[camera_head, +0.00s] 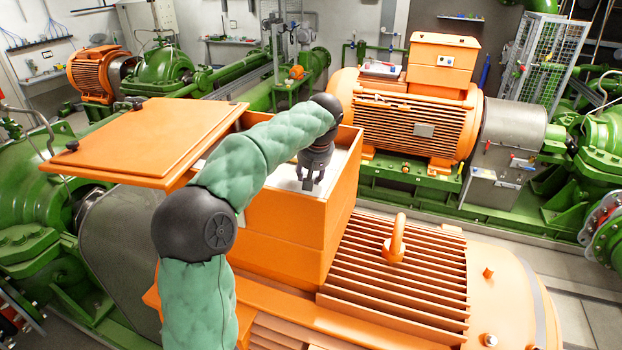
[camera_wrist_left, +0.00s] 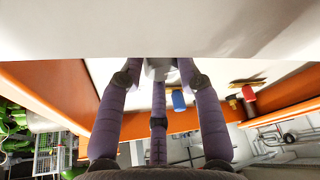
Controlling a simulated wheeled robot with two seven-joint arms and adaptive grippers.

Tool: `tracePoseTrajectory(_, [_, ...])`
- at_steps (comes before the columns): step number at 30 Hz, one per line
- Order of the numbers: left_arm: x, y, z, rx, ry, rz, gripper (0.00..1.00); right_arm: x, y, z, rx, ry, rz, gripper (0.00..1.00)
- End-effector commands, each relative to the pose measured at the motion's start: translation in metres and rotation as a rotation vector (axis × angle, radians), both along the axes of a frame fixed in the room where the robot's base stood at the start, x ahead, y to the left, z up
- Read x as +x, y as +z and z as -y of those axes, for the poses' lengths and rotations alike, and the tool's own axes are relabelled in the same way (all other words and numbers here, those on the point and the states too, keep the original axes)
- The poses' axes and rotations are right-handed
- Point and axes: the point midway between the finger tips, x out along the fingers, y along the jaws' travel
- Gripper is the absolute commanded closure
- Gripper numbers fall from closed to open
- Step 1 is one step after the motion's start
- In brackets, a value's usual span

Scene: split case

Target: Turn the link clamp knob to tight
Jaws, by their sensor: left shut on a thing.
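The open orange terminal box (camera_head: 345,190) has a pale interior. My left gripper (camera_head: 312,178) reaches down inside it, with my green-sleeved arm arching over the near side. In the left wrist view, the fingers of my left gripper (camera_wrist_left: 159,68) close around a small grey piece (camera_wrist_left: 157,73), apparently the link clamp knob. Most of that piece is hidden by the fingers and a pale surface in front, so I cannot read its turn position. My right gripper is in neither view.
The box's orange lid (camera_head: 150,140) stands out to the left. The box walls surround the gripper closely. A blue part (camera_wrist_left: 179,101) and a red part (camera_wrist_left: 248,93) sit near the fingers. A lifting eye (camera_head: 396,238) rises from the ribbed motor housing at right.

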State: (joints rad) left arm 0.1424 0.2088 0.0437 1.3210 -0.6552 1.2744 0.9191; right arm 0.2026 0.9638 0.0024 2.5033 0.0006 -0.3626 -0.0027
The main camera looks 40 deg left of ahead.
Motion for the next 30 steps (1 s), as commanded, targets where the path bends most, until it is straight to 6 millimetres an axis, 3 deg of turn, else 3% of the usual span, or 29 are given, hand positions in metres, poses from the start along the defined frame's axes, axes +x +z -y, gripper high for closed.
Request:
tracePoseTrajectory(12, [-0.002,0.005,-0.007,0.009,-0.387,0.012,0.98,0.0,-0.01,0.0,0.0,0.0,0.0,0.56])
tracePoseTrajectory(30, [-0.002,0.008,-0.01,0.013,-0.955,0.012,0.98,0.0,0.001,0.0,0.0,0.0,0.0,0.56])
